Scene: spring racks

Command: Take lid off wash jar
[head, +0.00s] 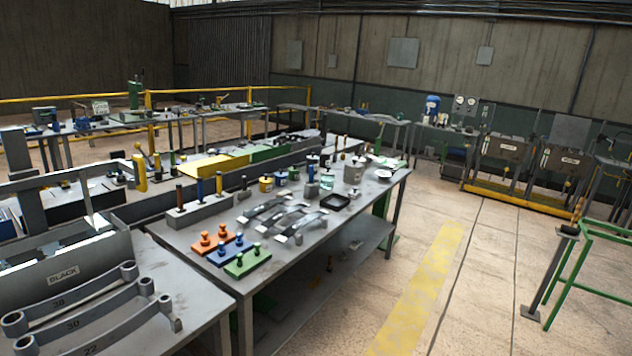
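Several small jars and cans stand in a cluster on the far half of the long grey workbench (205,253). Among them are a grey jar (352,172), a jar with a dark blue top (312,163) and a greenish jar (327,181). They are too small for me to tell which is the wash jar or how its lid sits. My gripper is not in view.
On the bench, nearer than the jars, lie orange, blue and green knobbed plates (240,262), curved metal springs (290,220) and a black tray (335,202). Floor right of the bench is clear; a green frame (590,228) stands beyond.

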